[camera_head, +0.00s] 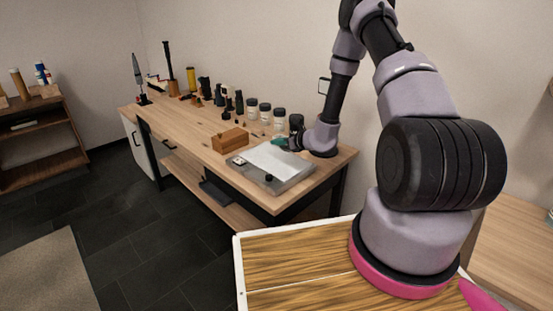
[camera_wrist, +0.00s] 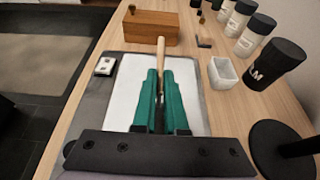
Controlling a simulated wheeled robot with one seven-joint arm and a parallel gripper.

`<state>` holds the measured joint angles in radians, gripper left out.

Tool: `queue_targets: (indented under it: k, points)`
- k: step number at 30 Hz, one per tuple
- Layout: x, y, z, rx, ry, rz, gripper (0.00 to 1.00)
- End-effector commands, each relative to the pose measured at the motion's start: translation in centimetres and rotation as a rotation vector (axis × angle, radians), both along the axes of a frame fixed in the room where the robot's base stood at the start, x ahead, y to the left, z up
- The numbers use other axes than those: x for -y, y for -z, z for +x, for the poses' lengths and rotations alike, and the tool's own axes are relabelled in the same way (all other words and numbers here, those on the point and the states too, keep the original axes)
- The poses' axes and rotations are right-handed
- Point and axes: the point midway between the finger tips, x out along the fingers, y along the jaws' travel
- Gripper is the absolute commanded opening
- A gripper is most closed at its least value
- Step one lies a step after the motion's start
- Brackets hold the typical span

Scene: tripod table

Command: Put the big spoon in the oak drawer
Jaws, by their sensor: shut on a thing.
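My gripper (camera_wrist: 160,74) has green fingers, closed on a long thin thing with a pale wooden handle, which I take to be the big spoon (camera_wrist: 161,52). The handle sticks out past the fingertips toward the wooden box; the rest is mostly hidden between the fingers. In the head view my gripper (camera_head: 279,143) is small, over the far side of the grey-and-white board. The oak drawer seems to be the small brown wooden box (camera_head: 231,140), just beyond the handle in the wrist view (camera_wrist: 150,28). I cannot tell whether its drawer is open.
The board (camera_head: 270,165) lies on the workbench (camera_head: 180,122). A white open cup (camera_wrist: 223,72), a black canister (camera_wrist: 274,64) and several lidded jars (camera_wrist: 243,20) stand to the right in the wrist view. A small light block (camera_wrist: 105,66) lies at the board's left.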

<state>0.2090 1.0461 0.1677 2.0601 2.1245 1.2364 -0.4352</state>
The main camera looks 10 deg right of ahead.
Motion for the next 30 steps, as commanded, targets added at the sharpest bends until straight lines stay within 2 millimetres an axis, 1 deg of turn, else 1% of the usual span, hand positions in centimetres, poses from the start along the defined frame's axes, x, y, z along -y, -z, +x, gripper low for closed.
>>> queue_targets:
  k: [1,3,8,12,15,28,29,30]
  points:
    - [0.0,1.0,0.0,-0.002,0.001,0.001,0.0]
    - [0.0,1.9,0.0,-0.001,0.001,0.002,0.0]
    - [0.0,3.3,0.0,0.0,0.001,0.0,0.0]
    - [0.0,5.5,0.0,-0.001,0.001,0.002,0.0]
    - [0.0,6.6,0.0,-0.001,0.0,0.001,0.0]
    - [0.0,7.2,0.0,0.0,0.0,0.0,0.0]
    - [0.0,7.1,0.0,0.001,0.0,0.0,0.21]
    - [0.0,7.1,0.0,0.002,0.001,-0.001,0.36]
